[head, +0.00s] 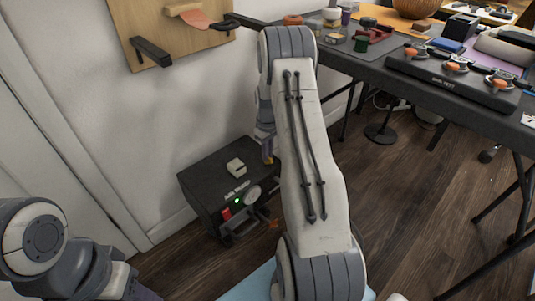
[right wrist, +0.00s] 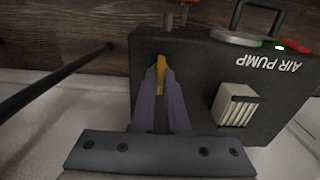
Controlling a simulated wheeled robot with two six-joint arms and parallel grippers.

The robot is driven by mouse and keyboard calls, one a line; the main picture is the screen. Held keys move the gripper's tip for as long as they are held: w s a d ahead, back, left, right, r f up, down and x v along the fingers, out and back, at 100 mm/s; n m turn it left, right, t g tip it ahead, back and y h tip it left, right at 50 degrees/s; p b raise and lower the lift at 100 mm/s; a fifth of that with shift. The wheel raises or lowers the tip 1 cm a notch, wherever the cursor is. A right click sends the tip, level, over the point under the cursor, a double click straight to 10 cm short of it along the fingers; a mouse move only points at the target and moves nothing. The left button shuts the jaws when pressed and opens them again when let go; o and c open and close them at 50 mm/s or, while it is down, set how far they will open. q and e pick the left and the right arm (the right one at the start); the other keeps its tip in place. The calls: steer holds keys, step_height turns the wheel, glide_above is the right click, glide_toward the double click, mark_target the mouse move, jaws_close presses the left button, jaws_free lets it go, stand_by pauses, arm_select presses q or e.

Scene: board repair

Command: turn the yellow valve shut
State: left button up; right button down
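The yellow valve (right wrist: 161,72) shows in the right wrist view as a narrow yellow handle at the edge of a black air pump box (right wrist: 190,90). The two purple fingers of my right gripper (right wrist: 161,80) stand on either side of the handle and look closed on it. In the head view the air pump (head: 205,186) stands on the floor by the wall. My right gripper (head: 268,155) is at its right side, mostly hidden behind my arm. My left arm shows at the lower left, but its gripper is out of view.
A dark table (head: 400,85) with tools is at the upper right. A wooden wall board (head: 135,25) hangs above.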

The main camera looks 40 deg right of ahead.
steer(key=shift+r+m+p, duration=0.2)
steer(key=shift+m+p, duration=0.3)
steer(key=shift+p, duration=0.3)
steer(key=m+p, duration=0.4)
steer(key=p, duration=0.1)
steer(key=shift+m+p, duration=0.35)
steer(key=shift+m, duration=0.05)
steer(key=shift+m+p, duration=0.75)
steer(key=shift+m, duration=0.15)
steer(key=m+p, duration=0.3)
steer(key=m, duration=0.2)
steer(key=m+p, duration=0.2)
steer(key=m, duration=0.3)
steer(key=shift+f, duration=0.15)
steer(key=shift+m, duration=0.4)
steer(key=c, duration=0.9)
jaws_free()
